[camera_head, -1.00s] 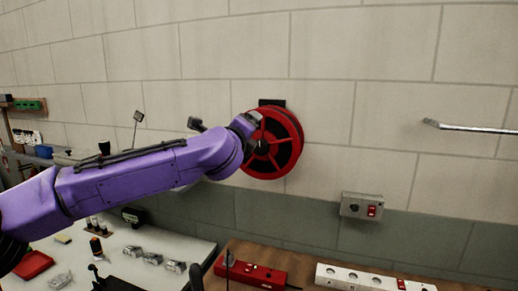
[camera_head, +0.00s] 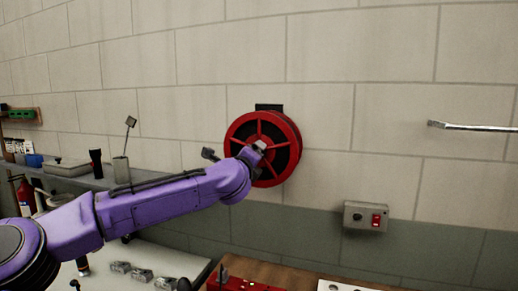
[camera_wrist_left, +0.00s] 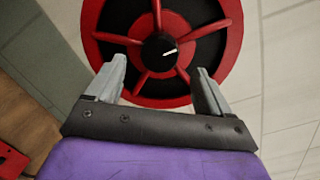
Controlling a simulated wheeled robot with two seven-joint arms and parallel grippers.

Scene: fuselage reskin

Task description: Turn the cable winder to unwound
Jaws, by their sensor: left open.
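The cable winder (camera_head: 236,129) is a red spoked reel with a dark inside, fixed to the block wall by a black bracket. The left wrist view shows its red spokes and rim (camera_wrist_left: 88,20) and a black centre knob (camera_wrist_left: 158,49) with a white pointer mark. My left gripper (camera_head: 260,147) is at the front of the reel, covering part of its hub in the head view. In the left wrist view the gripper (camera_wrist_left: 160,76) is open, its two grey fingers apart on either side of the lower spokes, below the knob. Contact cannot be told. My right gripper is not in view.
A grey switch box (camera_head: 366,217) with a red switch is on the wall at lower right. A metal rod (camera_head: 470,127) sticks in from the right. A shelf with a torch (camera_head: 96,163) and a bench with metal parts (camera_head: 142,275) lie at left.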

